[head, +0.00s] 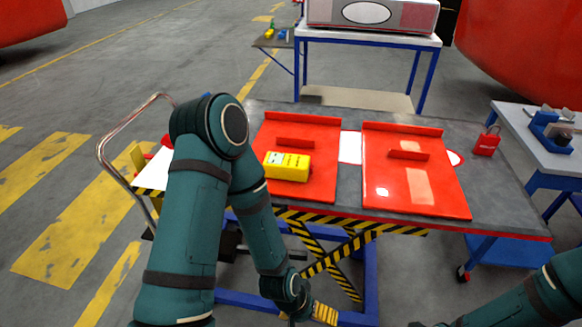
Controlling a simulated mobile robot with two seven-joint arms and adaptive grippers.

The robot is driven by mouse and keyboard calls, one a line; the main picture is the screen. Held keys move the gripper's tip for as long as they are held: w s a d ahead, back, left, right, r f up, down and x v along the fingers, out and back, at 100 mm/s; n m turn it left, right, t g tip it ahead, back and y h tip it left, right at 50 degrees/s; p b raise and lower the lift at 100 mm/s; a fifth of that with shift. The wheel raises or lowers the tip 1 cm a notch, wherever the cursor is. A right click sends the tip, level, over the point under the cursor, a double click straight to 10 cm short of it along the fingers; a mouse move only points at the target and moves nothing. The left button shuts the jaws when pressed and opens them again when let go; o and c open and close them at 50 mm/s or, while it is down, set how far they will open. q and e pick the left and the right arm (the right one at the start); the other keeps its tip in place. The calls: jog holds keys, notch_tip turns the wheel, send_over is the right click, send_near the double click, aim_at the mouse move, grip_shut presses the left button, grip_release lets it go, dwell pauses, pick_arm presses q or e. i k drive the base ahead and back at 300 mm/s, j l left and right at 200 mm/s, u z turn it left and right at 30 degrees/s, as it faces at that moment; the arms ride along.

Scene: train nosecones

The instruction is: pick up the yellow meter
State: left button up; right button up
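The yellow meter (287,172) lies on the left red panel (318,180) on the grey lift table, near that panel's left edge. It is a boxy yellow case with a small marked label on its upper face. My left arm rises in front of the table, its elbow high and its forearm pointing down to the bottom edge, just left of the meter. Nothing is seen touching the meter.
A second red panel (440,190) lies to the right. A red padlock-like item (486,142) sits at the table's right end (497,205). A metal handrail (112,170) stands at the left. A blue-legged table (375,40) carries a box behind. Another workbench (540,160) stands right.

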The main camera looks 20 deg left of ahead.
aim_at(285, 166)
jog(key=i+l+u, duration=0.1)
jog(key=l+u, duration=0.15)
jog(key=u, duration=0.2)
jog(key=l+u, duration=0.25)
jog(key=u, duration=0.25)
jog(key=i+l, duration=0.05)
